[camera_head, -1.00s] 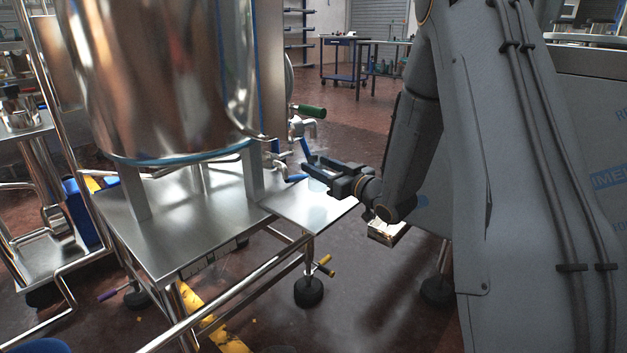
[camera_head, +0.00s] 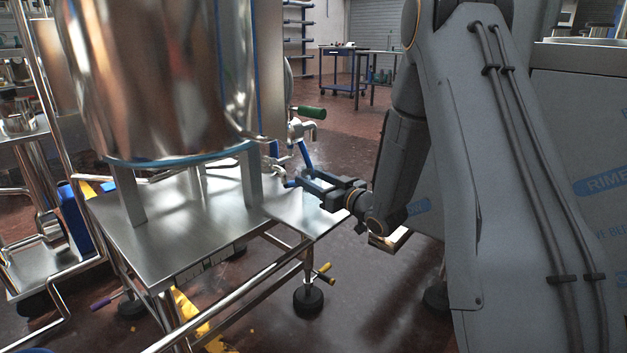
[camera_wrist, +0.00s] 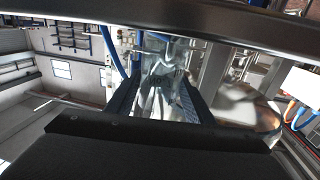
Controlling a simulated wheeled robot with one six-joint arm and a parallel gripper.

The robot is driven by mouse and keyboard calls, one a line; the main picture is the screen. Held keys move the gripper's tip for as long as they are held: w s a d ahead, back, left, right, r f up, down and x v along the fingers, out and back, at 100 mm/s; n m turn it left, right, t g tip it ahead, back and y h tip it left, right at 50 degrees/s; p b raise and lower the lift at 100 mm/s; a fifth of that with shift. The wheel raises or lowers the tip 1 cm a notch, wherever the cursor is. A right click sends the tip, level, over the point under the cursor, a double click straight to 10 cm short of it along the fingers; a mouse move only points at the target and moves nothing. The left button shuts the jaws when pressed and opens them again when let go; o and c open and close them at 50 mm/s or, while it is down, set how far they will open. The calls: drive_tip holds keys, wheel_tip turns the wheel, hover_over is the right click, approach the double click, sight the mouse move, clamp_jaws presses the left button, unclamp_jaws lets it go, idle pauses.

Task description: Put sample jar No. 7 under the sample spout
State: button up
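My gripper (camera_head: 310,186) is low over the steel side shelf of the stand, next to the tank's outlet fittings. In the wrist view my gripper (camera_wrist: 158,98) has its two dark fingers on either side of a clear glass jar (camera_wrist: 158,76) with dark marking, too blurred to read. The fingers appear closed on its sides. The jar is hard to make out in the head view. The outlet fitting (camera_head: 299,131), with blue levers, is just above and behind the fingers. Which part is the sample spout, and whether the jar is beneath it, I cannot tell.
The large polished tank (camera_head: 160,80) stands on a steel stand (camera_head: 185,225), close to the left of my gripper. A green handle (camera_head: 312,112) juts out above the fittings. A tubular rail (camera_head: 230,300) runs in front. Open floor lies beyond the fittings.

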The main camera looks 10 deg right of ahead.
drive_tip(key=o, duration=0.3)
drive_tip(key=shift+r, duration=0.15)
